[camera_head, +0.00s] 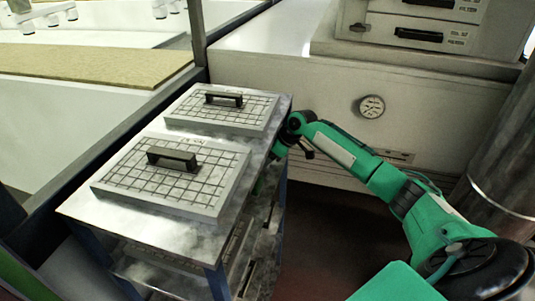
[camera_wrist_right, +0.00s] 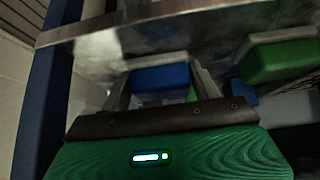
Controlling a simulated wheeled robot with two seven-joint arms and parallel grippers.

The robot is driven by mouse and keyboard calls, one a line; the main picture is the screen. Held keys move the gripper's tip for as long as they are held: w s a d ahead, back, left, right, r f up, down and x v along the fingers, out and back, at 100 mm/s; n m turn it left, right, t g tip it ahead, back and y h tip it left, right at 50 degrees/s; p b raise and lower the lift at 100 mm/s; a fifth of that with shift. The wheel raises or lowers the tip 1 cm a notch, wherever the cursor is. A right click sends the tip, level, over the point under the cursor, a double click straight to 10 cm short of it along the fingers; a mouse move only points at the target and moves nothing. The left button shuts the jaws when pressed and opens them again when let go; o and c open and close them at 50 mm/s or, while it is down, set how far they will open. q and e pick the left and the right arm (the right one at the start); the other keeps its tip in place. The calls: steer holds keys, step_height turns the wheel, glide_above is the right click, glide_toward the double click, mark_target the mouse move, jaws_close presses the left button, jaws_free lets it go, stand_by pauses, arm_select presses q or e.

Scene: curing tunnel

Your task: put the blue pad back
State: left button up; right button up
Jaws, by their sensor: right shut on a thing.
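The blue pad (camera_wrist_right: 160,79) is between the fingers of my right gripper (camera_wrist_right: 160,88) in the right wrist view, with a pale grey layer along its upper side. The fingers are shut on it, one on each side. The pad is at the cart, just past a metal shelf edge (camera_wrist_right: 140,24); I cannot tell whether it touches a surface. In the head view my right arm reaches to the right side of the cart, below its top. The gripper there is mostly hidden, and so is the pad. My left gripper is not in view.
A green pad (camera_wrist_right: 280,60) with a grey layer lies right of the blue one. The metal cart (camera_head: 190,235) carries two gridded plates with black handles, a near one (camera_head: 130,190) and a far one (camera_head: 195,112). A cabinet (camera_head: 320,85) with a gauge stands behind.

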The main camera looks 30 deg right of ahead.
steer(key=shift+s+d, duration=0.1)
steer(key=shift+f, duration=0.15)
steer(key=o, duration=1)
steer(key=shift+o, duration=0.2)
steer(key=b+v, duration=0.3)
steer(key=v, duration=0.9)
steer(key=shift+s, duration=0.1)
